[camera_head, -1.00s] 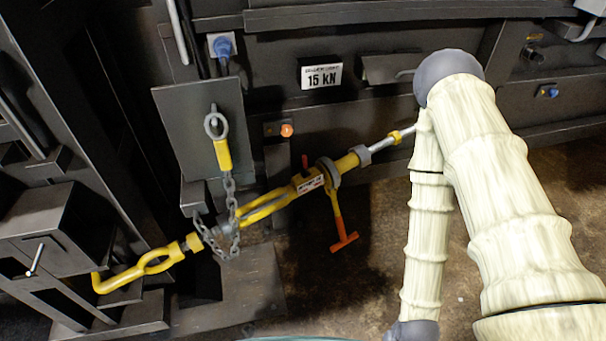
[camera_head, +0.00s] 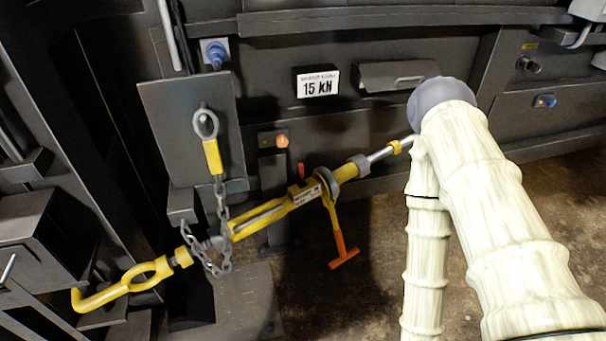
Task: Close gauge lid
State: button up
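A dark lid-like flap (camera_head: 398,76) with a small light handle sits on the machine's front face, right of the white 15 kN sign (camera_head: 317,85). It seems to be the gauge lid. It juts out a little from the face, but I cannot tell how far it is open, and no gauge shows. My pale arm fills the right side, and its grey joint overlaps the lid's lower right edge in the picture. My gripper is not in view.
A yellow turnbuckle (camera_head: 290,203) with a chain (camera_head: 222,212) and an orange-ended handle (camera_head: 343,251) runs diagonally across the front. A grey plate (camera_head: 172,130) hangs at left. Brown floor lies below.

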aim_at(386, 76)
jog(key=z, duration=0.45)
jog(key=i, duration=1)
jog(key=u, duration=0.3)
